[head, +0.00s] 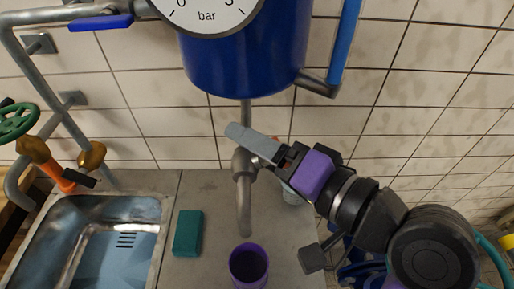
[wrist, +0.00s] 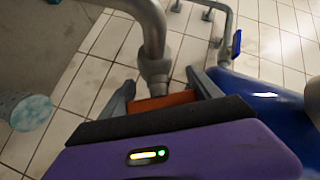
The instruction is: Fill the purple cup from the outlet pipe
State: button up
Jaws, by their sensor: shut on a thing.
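The purple cup (head: 249,266) stands upright on the grey counter, its dark inside facing up. The outlet pipe (head: 243,205) comes down from the blue tank (head: 235,65) and bends toward the cup, its mouth just above the cup in the picture. I cannot tell if they line up exactly. No stream shows. My gripper (head: 256,145) is beside the upper part of the pipe. In the wrist view, my gripper (wrist: 163,88) is shut on an orange-red handle (wrist: 163,101) next to the pipe fitting (wrist: 154,70). The handle is mostly hidden.
A teal sponge (head: 188,233) lies left of the cup, beside a steel sink (head: 90,240). A pale container (head: 291,195) stands behind my gripper on the counter. A blue lever (head: 100,23) and a green wheel (head: 17,121) sit on pipes at left. A tiled wall closes the back.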

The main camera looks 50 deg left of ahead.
jog(key=o, duration=1.1)
jog(key=shift+d, duration=0.1)
jog(key=b+v, duration=0.1)
jog(key=v, duration=0.6)
jog(key=shift+d, duration=0.35)
jog(key=shift+r, duration=0.1)
